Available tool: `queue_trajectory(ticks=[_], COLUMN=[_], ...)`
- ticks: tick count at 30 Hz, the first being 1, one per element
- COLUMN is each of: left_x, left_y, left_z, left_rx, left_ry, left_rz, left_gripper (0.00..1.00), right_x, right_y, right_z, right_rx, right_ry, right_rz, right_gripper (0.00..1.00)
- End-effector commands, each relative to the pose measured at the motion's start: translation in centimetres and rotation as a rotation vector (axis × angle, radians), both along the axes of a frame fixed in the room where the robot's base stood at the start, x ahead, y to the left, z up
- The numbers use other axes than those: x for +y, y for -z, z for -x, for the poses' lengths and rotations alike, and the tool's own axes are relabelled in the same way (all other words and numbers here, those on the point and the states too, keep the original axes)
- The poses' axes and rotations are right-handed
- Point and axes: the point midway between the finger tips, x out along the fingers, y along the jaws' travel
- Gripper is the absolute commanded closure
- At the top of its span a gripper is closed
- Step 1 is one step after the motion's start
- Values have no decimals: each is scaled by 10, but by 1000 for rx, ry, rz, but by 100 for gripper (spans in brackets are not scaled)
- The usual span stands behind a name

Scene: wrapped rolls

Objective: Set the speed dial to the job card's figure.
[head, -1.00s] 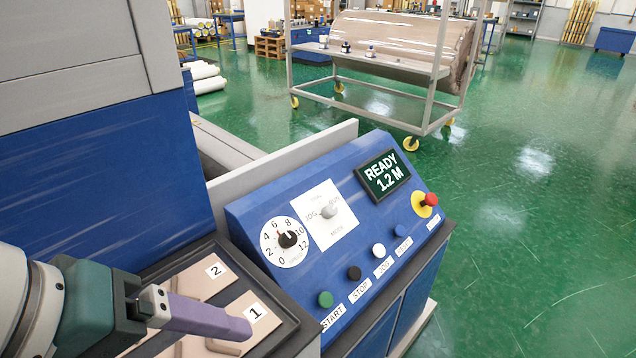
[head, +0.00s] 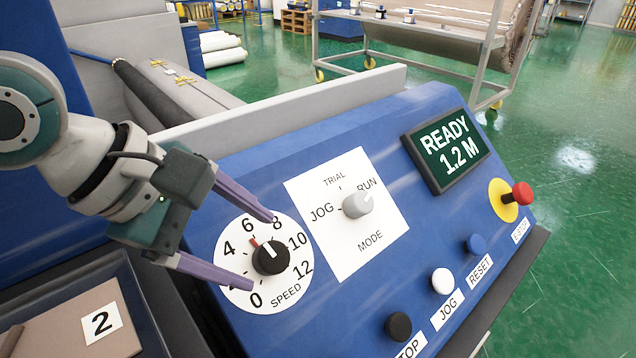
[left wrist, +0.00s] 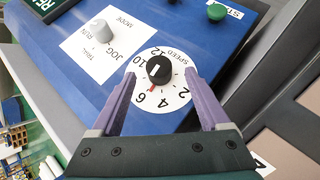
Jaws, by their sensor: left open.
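The speed dial is a black knob (head: 270,257) on a round white scale (head: 290,285) marked 0 to 12. A red mark shows at the knob's edge toward the 4-to-6 part of the scale. A white line crosses the knob's top. My left gripper (head: 262,252) is open, its purple fingers on either side of the knob; the left wrist view shows the knob (left wrist: 159,69) between the fingertips. No job card can be made out. My right gripper is out of view.
The mode switch (head: 357,204) sits just right of the dial on the blue sloped panel. A READY 1.2 M display (head: 447,149), a red stop button (head: 522,193) and several push buttons share the panel. A tan piece labelled 2 (head: 70,325) lies lower left.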

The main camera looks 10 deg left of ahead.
Motion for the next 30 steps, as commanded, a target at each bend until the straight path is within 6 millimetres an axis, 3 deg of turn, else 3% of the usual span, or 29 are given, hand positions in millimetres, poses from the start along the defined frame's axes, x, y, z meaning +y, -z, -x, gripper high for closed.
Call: queue_trajectory(ticks=[3,9,20,30], left_x=[-10,-20,-22,-22], left_y=[22,42,46,46], left_z=[-9,-19,-21,-21], left_rx=[-1,-1,-3,-2], left_ry=[1,1,3,2], left_rz=[2,-2,-2,-2], left_gripper=[21,21,21,59], right_x=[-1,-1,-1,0], right_y=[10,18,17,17], right_z=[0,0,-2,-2], right_rx=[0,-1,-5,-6], right_ry=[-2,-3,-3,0], right_rz=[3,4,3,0], right_gripper=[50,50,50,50])
